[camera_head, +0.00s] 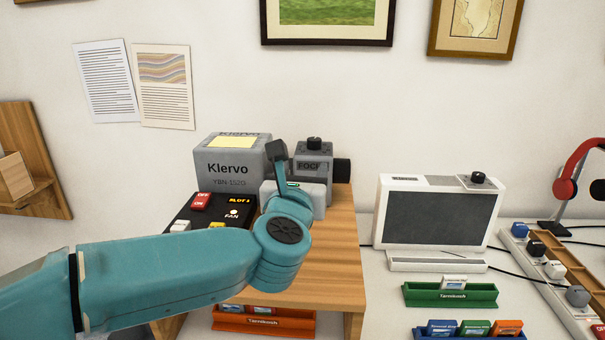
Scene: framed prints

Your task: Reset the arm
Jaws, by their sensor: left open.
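My left arm comes in from the lower left in teal, and its left gripper (287,170) points away from me over the wooden stand. One dark finger stands up beside the grey Klervo box (229,166). The gripper is open, and I see nothing held in it. The wrist hides part of the black switch panel (222,211) and the middle of the wooden stand (328,262). My right gripper is not in view.
A grey device (312,165) stands behind the gripper. A white monitor (436,215) stands to the right, with a green tray (450,295) in front. Red headphones (570,185) and a knob panel (547,268) are at far right. An orange tray (262,322) sits below the stand's top.

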